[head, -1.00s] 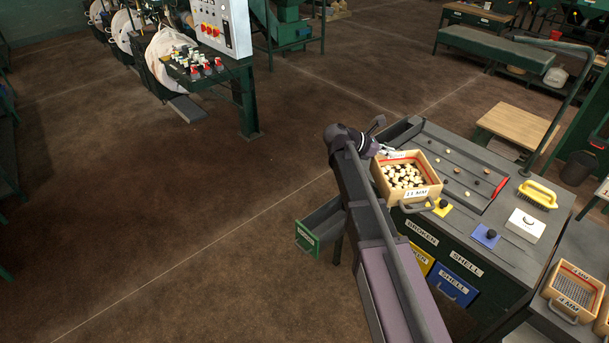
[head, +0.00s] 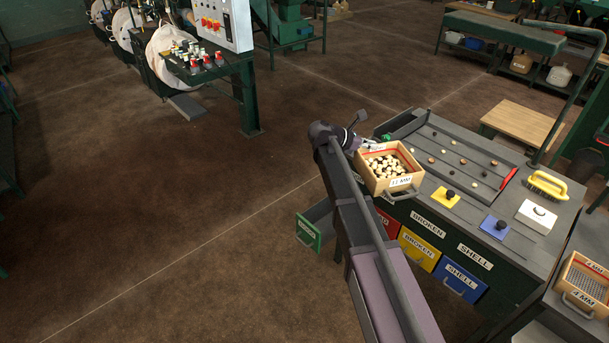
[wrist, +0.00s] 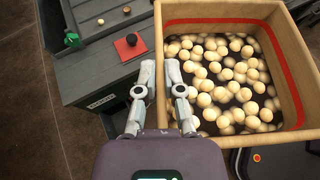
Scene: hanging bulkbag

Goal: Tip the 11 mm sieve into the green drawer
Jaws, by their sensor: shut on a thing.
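The 11 mm sieve (head: 390,186) is a wooden box with a red line inside and many pale round nuts in it. My gripper (head: 372,142) is shut on its wall, and in the wrist view the fingers (wrist: 159,88) grip the near left wall of the sieve (wrist: 232,10). The sieve looks about level, held at the left end of the sorting bench. The green drawer (head: 308,232) stands pulled out below and to the left of the sieve. Part of the drawer is hidden behind my arm.
The sorting bench (head: 470,150) carries scattered nuts, a yellow brush (head: 547,184), and yellow, blue and white knobbed blocks. Red, yellow (head: 419,248) and blue (head: 461,282) drawers are shut in its front. Another sieve (head: 585,285) stands at the right. Floor left of the bench is clear.

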